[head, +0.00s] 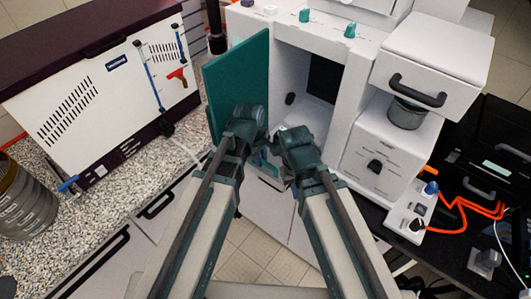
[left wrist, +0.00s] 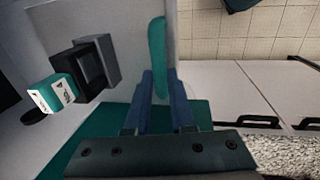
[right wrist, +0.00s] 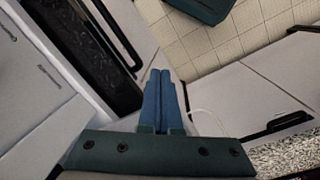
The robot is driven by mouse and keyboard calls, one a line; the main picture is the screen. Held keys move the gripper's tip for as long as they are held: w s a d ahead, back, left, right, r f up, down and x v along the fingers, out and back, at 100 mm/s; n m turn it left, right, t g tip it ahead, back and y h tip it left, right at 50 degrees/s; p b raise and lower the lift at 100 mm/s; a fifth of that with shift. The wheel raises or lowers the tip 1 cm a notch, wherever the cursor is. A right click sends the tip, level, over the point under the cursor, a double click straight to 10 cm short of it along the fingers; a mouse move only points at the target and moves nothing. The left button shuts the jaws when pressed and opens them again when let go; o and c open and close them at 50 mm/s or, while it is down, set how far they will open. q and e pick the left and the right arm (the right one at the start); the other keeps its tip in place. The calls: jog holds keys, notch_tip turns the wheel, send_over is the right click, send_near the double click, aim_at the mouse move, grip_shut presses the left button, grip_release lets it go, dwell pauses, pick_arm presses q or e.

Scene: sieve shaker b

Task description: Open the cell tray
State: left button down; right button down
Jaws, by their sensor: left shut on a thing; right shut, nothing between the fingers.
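The teal handle (left wrist: 157,60), which I take to be the cell tray's, stands at the edge of a pale panel in the left wrist view. My left gripper (left wrist: 160,92) is shut on this handle, one blue finger on each side. In the head view my left gripper (head: 262,138) is in front of the white machine's lower opening, beside its open teal door (head: 232,82). My right gripper (right wrist: 160,78) is shut and empty. In the head view it (head: 283,138) is close to the left gripper. The grippers hide much of the tray area.
A small teal and white block (left wrist: 57,94) shows by a dark fitting. The granular-topped counter (head: 115,190) is to the left, with a white cabinet unit (head: 100,105) on it. A white drawer with a black handle (head: 418,90) and orange cables (head: 465,208) are to the right.

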pick_arm(q)
jog(key=shift+s+a, duration=0.1)
jog(key=shift+s, duration=0.1)
jog(key=c, duration=0.8)
grip_release()
jog(key=shift+s+a, duration=0.1)
jog(key=shift+o, duration=0.2)
jog(key=shift+r, duration=0.1)
jog(key=shift+r+p, duration=0.45)
jog(key=shift+p, duration=0.1)
notch_tip(320, 180, up, 12)
jog(key=s+a+p, duration=0.1)
jog(key=s+p, duration=0.1)
jog(key=p, duration=1)
jog(key=shift+a+r, duration=0.2)
jog(key=shift+r, duration=0.05)
